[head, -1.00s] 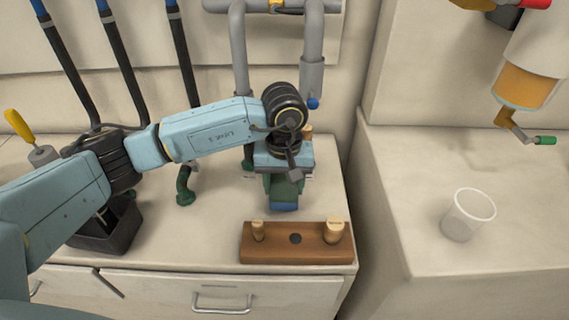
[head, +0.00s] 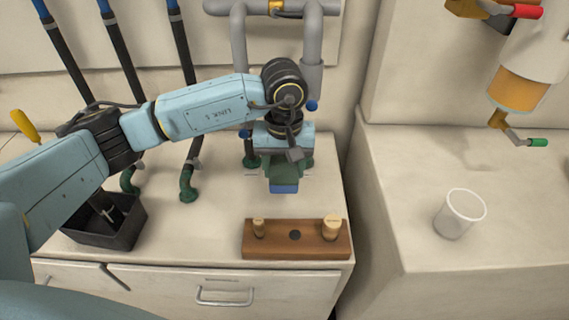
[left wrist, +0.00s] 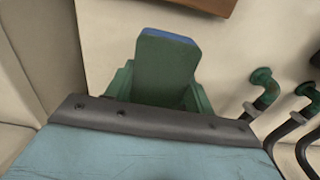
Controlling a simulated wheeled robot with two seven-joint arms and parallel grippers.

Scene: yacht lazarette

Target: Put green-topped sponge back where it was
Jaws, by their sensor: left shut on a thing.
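The sponge (head: 284,187), with a green top and a blue side, is in my left gripper (head: 284,172). The gripper is shut on it, behind the wooden block in the head view. In the left wrist view the sponge (left wrist: 166,68) sticks out from between the green fingers (left wrist: 160,92), with a blue edge at its far end. Its gripped part is hidden, and I cannot tell whether it touches the counter. My right gripper is not in view.
A wooden block (head: 296,252) with two pegs and an empty hole stands at the counter's front edge. A black bin (head: 125,235) is at left, below my arm. Green-ended hoses (head: 188,185) and grey pipes rise behind. A clear cup (head: 460,214) stands on the right counter.

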